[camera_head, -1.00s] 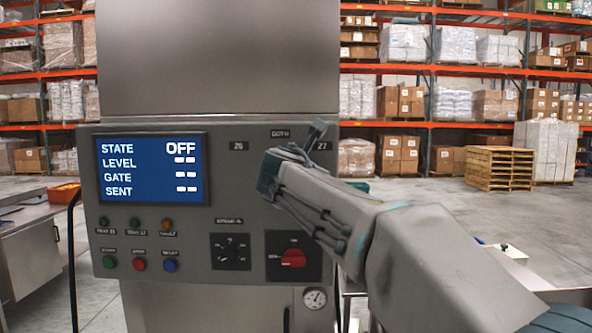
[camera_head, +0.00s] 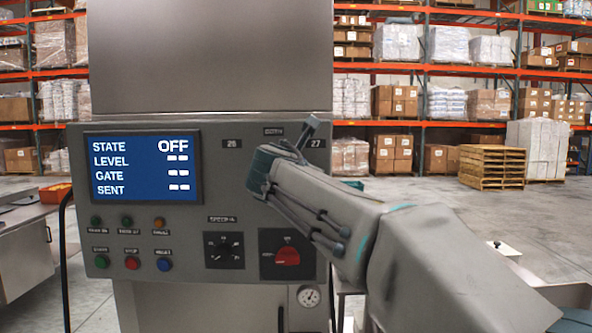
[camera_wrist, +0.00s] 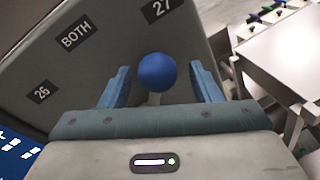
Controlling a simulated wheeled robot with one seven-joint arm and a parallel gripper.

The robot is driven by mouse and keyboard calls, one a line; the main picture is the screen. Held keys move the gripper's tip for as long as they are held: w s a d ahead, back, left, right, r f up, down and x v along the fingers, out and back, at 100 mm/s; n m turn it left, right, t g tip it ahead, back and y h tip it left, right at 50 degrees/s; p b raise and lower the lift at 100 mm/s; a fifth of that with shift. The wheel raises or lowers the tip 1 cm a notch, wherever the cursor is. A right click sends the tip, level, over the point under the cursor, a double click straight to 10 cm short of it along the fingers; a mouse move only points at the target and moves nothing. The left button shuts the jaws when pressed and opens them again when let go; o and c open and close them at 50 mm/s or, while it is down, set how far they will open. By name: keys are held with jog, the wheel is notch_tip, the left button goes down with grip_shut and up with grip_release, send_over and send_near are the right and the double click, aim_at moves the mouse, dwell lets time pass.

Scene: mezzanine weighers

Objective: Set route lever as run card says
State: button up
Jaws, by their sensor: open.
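The route lever's round blue knob (camera_wrist: 157,72) stands between my gripper's two blue fingers in the wrist view, with visible gaps on both sides. My gripper (camera_wrist: 158,86) is open around it. The position labels 26 (camera_wrist: 42,91), BOTH (camera_wrist: 76,33) and 27 (camera_wrist: 158,9) are on the panel behind; the knob is on the side nearer 27. In the head view my gripper (camera_head: 272,170) is at the upper right of the grey control panel (camera_head: 150,262) and hides the knob. The screen (camera_head: 144,168) reads STATE OFF, with dashes for LEVEL, GATE and SENT. No run card is visible.
Below are a black selector dial (camera_head: 224,250), a red rotary switch (camera_head: 288,256) and several small buttons and lamps at left. A round gauge (camera_head: 308,296) sits under the panel. Pallet racks and open floor lie behind. A pale table (camera_wrist: 285,55) is at right.

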jog(key=b+v, duration=0.2)
jog(key=v, duration=1)
jog(key=shift+s, duration=0.2)
jog(key=shift+f, duration=0.1)
jog(key=s+d+f+m+g, duration=0.35)
jog(key=d+f+m, duration=0.25)
jog(key=f, duration=0.5)
jog(key=s+d+f+m+g, duration=0.2)
jog(key=d+f+m+g, duration=0.4)
jog(key=f, duration=0.5)
jog(key=s+d+f+m+g+y, duration=0.1)
jog(key=s+f+m+g, duration=0.1)
jog(key=s+f+m, duration=0.5)
jog(key=s+d+f+m+g+y, duration=0.1)
jog(key=s+f+m+y, duration=0.1)
jog(key=s+f+m, duration=0.6)
notch_tip(320, 180, down, 5)
jog(key=shift+s+d+r+m+g, duration=0.15)
jog(key=shift+m+g, duration=0.2)
jog(key=shift+m, duration=0.65)
jog(key=shift+c, duration=0.3)
